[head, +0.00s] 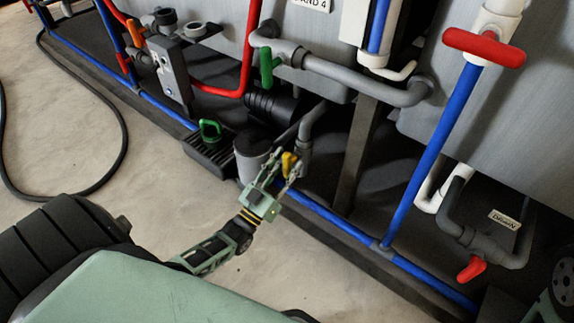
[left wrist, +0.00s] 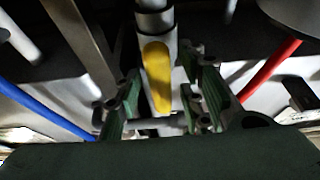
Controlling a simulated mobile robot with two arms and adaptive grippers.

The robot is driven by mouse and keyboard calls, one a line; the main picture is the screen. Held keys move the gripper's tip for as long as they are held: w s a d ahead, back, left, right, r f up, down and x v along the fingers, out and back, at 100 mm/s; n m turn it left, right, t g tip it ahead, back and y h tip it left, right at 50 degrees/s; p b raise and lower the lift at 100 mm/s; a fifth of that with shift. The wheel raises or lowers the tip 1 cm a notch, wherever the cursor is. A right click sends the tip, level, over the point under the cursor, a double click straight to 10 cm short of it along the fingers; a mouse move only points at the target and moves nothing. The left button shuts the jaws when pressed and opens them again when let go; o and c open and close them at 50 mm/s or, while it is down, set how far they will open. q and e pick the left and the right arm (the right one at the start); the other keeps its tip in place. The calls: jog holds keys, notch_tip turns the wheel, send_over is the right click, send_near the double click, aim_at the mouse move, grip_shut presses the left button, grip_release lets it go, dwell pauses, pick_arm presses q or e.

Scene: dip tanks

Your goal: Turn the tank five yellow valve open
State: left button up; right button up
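The yellow valve handle (head: 289,164) sits low on a grey pipe, just above the blue floor pipe, beside a grey canister. In the left wrist view the yellow handle (left wrist: 157,76) hangs along the grey pipe, its lower end between my fingers. My left gripper (head: 279,174) reaches it from the front; in the left wrist view the left gripper (left wrist: 160,108) is open, with a finger on each side of the handle. I cannot tell whether either finger touches it. My right gripper does not show clearly in the head view.
A grey canister (head: 252,155) stands close left of the handle. A green handle (head: 267,68) and a red valve handle (head: 471,269) sit on other pipes. A blue pipe (head: 335,224) runs along the tank base. The pale floor (head: 110,170) is mostly clear, with a black hose.

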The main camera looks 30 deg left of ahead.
pick_arm(q)
jog(key=v, duration=1.2)
